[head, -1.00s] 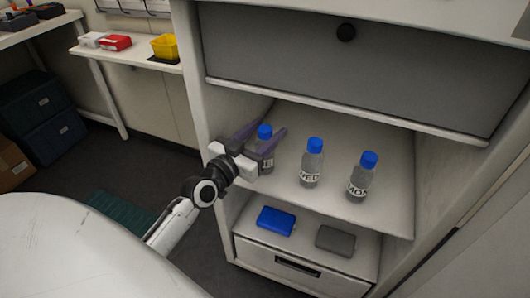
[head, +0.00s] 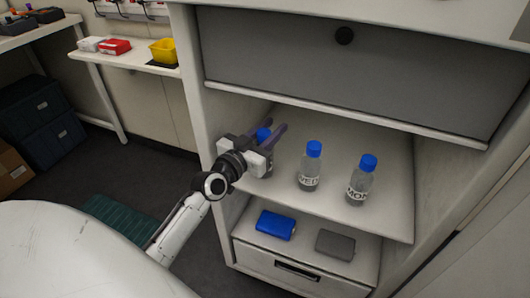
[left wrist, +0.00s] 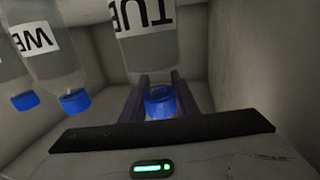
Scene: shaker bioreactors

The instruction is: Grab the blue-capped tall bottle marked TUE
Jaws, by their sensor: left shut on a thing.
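The blue-capped bottle marked TUE (head: 264,134) stands on the open shelf at the left, mostly hidden behind my left gripper in the head view. In the left wrist view, its TUE label (left wrist: 146,14) shows upside down and its blue cap (left wrist: 160,102) lies between the two fingers. My left gripper (head: 267,136) is shut on this bottle near its cap. The blue-capped bottle marked WED (head: 310,168) stands to its right, also seen in the left wrist view (left wrist: 62,62). The bottle marked MON (head: 361,182) stands further right. My right gripper is not in view.
The shelf (head: 285,195) has walls at both sides and a grey panel (head: 350,75) above it. A blue box (head: 276,225) and a grey box (head: 335,244) lie on the level below. The shelf's front strip is clear.

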